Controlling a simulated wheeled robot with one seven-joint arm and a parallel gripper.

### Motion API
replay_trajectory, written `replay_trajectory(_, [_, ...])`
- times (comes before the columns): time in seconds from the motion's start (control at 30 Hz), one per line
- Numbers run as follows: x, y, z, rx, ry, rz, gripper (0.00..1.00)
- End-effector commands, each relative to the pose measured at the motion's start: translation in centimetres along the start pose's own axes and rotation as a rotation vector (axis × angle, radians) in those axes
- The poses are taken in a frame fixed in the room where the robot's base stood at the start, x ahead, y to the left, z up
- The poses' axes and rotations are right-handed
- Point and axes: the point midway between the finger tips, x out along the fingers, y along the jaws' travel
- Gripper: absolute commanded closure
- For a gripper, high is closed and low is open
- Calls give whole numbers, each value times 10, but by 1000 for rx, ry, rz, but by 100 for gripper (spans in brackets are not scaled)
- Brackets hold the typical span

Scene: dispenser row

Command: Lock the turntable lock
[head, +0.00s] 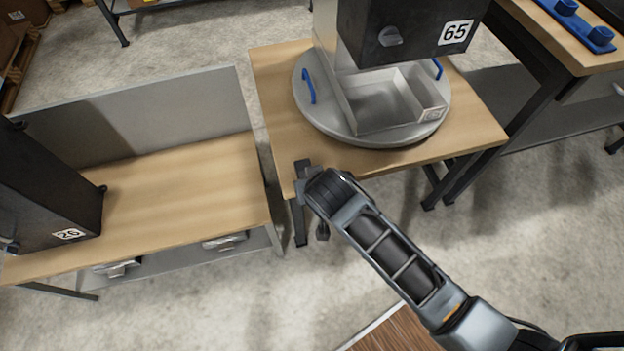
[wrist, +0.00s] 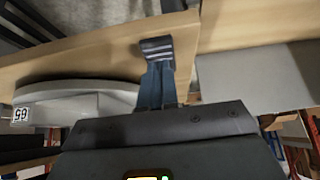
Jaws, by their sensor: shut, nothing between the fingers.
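The grey round turntable (head: 325,122) lies on a small wooden table and carries a grey tray and a dark dispenser marked 65. Two blue handles stand on its rim, one at the left (head: 308,86) and one at the right (head: 437,69). I cannot make out a separate lock part in either view. My gripper (head: 302,168) is at the table's front left corner, apart from the turntable. In the wrist view my gripper (wrist: 157,48) has its fingers together and empty, over the table edge, with the turntable (wrist: 75,88) to the left.
The small wooden table (head: 275,80) has a bare left side. Another table (head: 555,35) with blue parts stands at the right.

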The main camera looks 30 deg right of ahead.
Motion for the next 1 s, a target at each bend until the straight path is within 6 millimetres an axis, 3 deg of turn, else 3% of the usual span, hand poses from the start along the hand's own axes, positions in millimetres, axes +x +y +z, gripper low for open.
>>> replay_trajectory(0.53, [-9,0,-4,0,1,-1,100])
replay_trajectory(1.0, [-74,0,-3,0,1,0,100])
